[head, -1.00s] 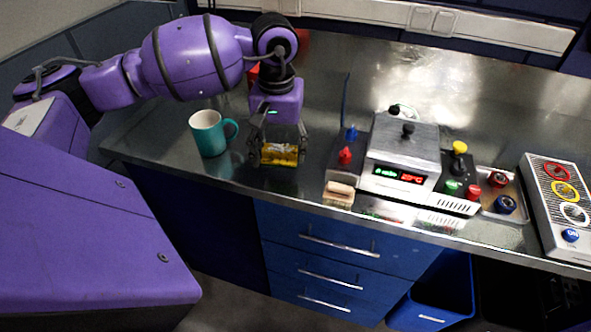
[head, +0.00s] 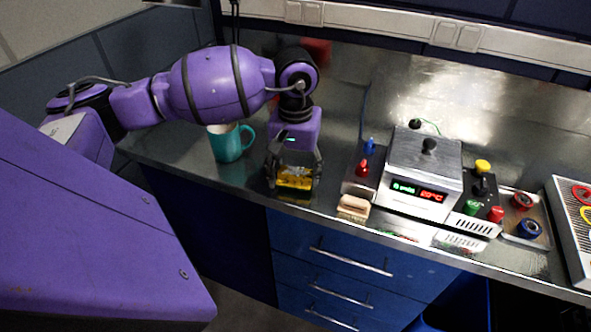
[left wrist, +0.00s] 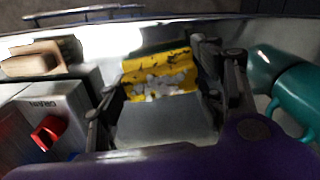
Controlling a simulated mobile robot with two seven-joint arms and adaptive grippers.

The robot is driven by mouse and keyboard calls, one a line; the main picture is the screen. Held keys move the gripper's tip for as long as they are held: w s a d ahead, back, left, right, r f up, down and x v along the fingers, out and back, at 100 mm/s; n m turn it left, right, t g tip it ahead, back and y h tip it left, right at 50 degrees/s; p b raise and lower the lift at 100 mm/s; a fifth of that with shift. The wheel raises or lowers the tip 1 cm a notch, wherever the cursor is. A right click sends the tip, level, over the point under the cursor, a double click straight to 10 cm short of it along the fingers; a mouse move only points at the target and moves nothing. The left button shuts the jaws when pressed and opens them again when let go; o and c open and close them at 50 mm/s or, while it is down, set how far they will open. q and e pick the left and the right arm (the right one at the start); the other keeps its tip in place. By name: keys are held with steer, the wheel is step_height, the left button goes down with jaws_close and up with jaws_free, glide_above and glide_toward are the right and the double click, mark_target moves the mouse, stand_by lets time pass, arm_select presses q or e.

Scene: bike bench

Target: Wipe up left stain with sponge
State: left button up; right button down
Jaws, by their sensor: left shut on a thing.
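My left gripper (head: 293,181) points down at the bench top near its front edge, between the mug and the grey device. It is shut on a yellow sponge (head: 294,179) with dark specks. The sponge also shows between the fingers in the left wrist view (left wrist: 158,68), with pale grey patches on its face. The sponge is low, at or just above the metal bench top (head: 400,85); I cannot tell if it touches. I cannot make out a left stain; the gripper and sponge may hide it. My right gripper is not in view.
A teal mug (head: 227,146) stands close left of the gripper. A beige block (head: 353,207) lies right of it at the front edge. The grey device with lit displays (head: 422,167) stands behind that block. Blue drawers (head: 345,262) are below the edge. The bench behind is largely clear.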

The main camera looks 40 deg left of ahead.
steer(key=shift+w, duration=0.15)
arm_select(q)
steer(key=shift+f, duration=0.15)
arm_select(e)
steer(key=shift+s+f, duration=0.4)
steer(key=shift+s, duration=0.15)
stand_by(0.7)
arm_select(q)
steer(key=shift+f+b, duration=0.2)
steer(key=shift+b, duration=0.2)
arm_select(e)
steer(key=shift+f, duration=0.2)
arm_select(q)
steer(key=shift+f, duration=0.2)
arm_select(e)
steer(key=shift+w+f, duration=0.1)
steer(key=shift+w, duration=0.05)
arm_select(q)
steer(key=shift+f, duration=0.1)
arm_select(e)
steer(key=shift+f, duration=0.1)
arm_select(q)
steer(key=shift+a, duration=0.1)
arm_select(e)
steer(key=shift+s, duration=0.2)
